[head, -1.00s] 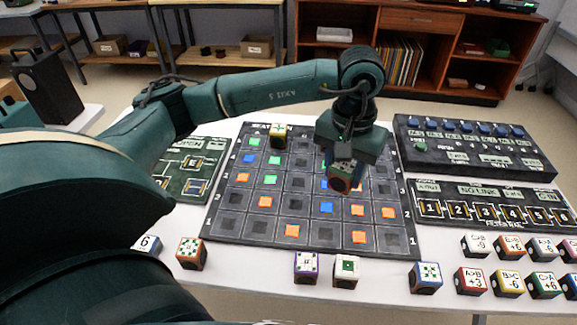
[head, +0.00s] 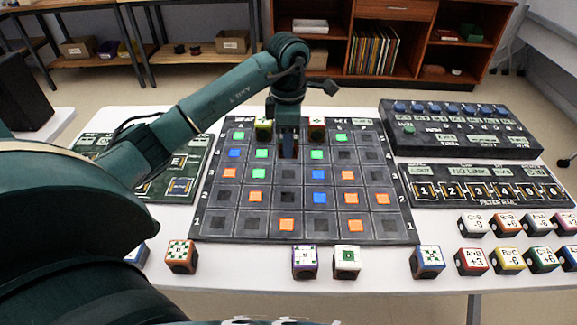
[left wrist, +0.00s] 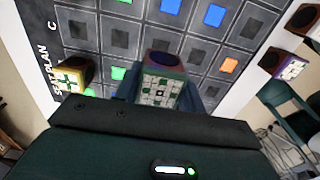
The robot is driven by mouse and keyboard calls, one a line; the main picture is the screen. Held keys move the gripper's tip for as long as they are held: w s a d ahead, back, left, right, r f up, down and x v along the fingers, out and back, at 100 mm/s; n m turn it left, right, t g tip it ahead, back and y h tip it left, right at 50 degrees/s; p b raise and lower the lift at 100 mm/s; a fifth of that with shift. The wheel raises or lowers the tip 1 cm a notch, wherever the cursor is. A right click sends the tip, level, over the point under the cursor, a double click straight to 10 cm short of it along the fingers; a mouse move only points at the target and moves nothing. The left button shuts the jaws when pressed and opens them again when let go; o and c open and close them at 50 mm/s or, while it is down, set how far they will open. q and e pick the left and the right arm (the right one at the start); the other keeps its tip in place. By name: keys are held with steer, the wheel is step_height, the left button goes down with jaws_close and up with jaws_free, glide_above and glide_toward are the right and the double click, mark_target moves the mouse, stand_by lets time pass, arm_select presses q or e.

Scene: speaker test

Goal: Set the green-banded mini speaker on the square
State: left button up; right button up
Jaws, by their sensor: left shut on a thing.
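My left gripper (head: 288,152) is over the far middle of the dark seat-plan board (head: 225,222). It is shut on a small speaker cube, which I take for the green-banded mini speaker (left wrist: 162,86). In the left wrist view the cube has a white and green patterned face and a dark round speaker face; its band is dim. The cube is low among the board's squares. I cannot tell whether it touches the board, and the square under it is hidden. My right gripper is out of view.
A yellow cube (head: 263,127) and a red cube (head: 317,126) stand close by at the board's far edge. More patterned cubes, including a purple one (head: 304,262) and a blue one (head: 427,262), line the front. A control panel (head: 460,133) lies to the right.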

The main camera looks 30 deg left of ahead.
arm_select(q)
step_height(320, 180, down, 7)
steer(key=shift+r, duration=0.15)
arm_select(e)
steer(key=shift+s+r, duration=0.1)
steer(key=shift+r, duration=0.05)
arm_select(q)
steer(key=shift+f+b, duration=0.2)
steer(key=shift+b, duration=0.1)
steer(key=o, duration=1)
steer(key=shift+r, duration=0.1)
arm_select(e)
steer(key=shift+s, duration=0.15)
arm_select(q)
steer(key=shift+r, duration=0.3)
step_height(320, 180, up, 11)
steer(key=shift+f+p, duration=0.2)
steer(key=shift+p, duration=0.35)
steer(key=shift+r, duration=0.55)
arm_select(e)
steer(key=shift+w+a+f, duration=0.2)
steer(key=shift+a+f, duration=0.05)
